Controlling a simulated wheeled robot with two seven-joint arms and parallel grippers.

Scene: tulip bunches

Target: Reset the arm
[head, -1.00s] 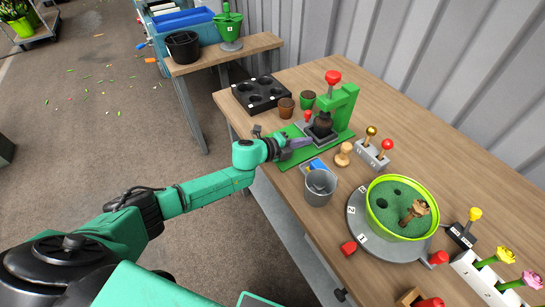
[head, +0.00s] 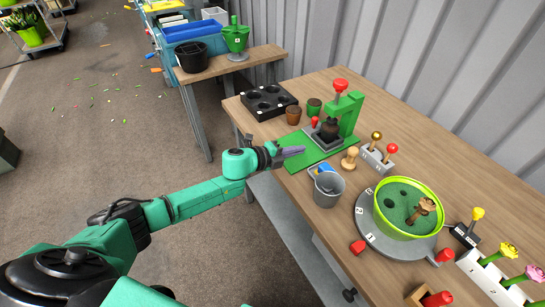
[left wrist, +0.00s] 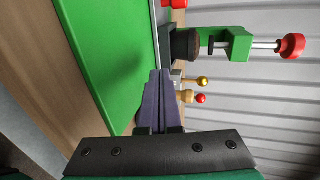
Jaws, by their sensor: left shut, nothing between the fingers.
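My left gripper (head: 292,151) is shut and empty. It is over the front left edge of the wooden table, above the near end of the green press base (head: 300,155). In the left wrist view the closed purple-grey fingers (left wrist: 159,100) point toward the green press (left wrist: 228,44) and touch nothing that I can see. In the head view the press (head: 350,113) stands behind the gripper, with a red knob on top and a dark pot in its grey holder. My right gripper does not show in either view.
A grey cup (head: 327,189), a wooden stamp (head: 350,158) and a lime-green pot on a turntable (head: 362,226) stand to the right of the gripper. A black tray (head: 268,102) and two small pots lie behind.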

